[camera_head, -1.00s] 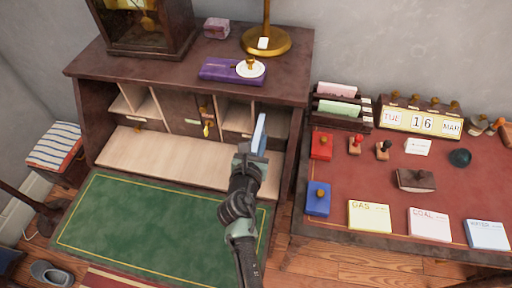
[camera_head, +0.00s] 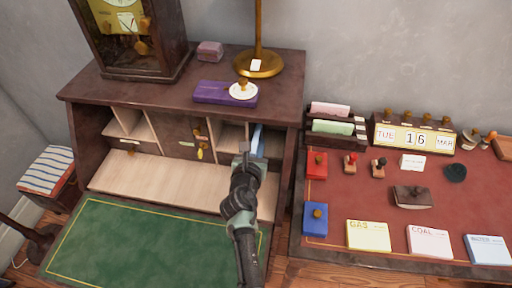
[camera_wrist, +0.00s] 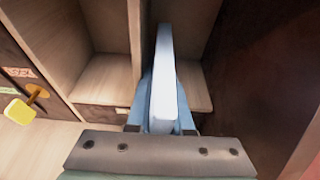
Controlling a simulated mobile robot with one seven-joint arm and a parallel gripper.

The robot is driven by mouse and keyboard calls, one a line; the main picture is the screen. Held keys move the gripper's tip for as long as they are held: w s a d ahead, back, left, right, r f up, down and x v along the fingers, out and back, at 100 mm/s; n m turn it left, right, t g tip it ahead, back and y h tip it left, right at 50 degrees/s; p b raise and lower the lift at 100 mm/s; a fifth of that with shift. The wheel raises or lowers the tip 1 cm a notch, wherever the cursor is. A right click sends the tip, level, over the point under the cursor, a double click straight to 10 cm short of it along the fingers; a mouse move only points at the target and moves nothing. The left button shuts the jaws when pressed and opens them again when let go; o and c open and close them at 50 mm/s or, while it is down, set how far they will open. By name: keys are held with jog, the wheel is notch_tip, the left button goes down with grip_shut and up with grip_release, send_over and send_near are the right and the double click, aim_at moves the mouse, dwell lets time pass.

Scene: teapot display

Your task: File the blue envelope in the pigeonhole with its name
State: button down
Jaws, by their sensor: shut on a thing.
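The blue envelope (camera_head: 257,140) is pale blue and stands on edge in my gripper (camera_head: 246,153). In the wrist view the envelope (camera_wrist: 162,75) shows edge-on, pointing away from me, with my gripper (camera_wrist: 161,128) shut on its near end. Its far part is at the rightmost pigeonhole (camera_wrist: 193,88) of the desk, close beside the wooden divider (camera_wrist: 138,45). How deep it reaches and whether it touches the divider, I cannot tell. The pigeonhole to its left (camera_wrist: 103,80) looks empty. I can read no name on the envelope or pigeonholes.
A small middle door with a brass key (camera_head: 200,153) is left of these pigeonholes. The desk's dark side wall (camera_wrist: 255,80) stands close on the right. The pale ledge (camera_head: 150,180) and green writing surface (camera_head: 140,245) are clear. A red-topped table (camera_head: 345,205) stands right.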

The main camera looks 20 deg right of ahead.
jog(key=shift+r, duration=0.1)
jog(key=c, duration=0.7)
grip_release()
jog(key=shift+r, duration=0.1)
jog(key=shift+c, duration=0.2)
jog(key=shift+w+a+r, duration=0.1)
jog(key=shift+w+a, duration=0.05)
jog(key=shift+a, duration=0.05)
jog(key=p+v, duration=0.3)
jog(key=v, duration=1)
jog(key=shift+s+d+f, duration=0.25)
jog(key=shift+d+f, duration=0.05)
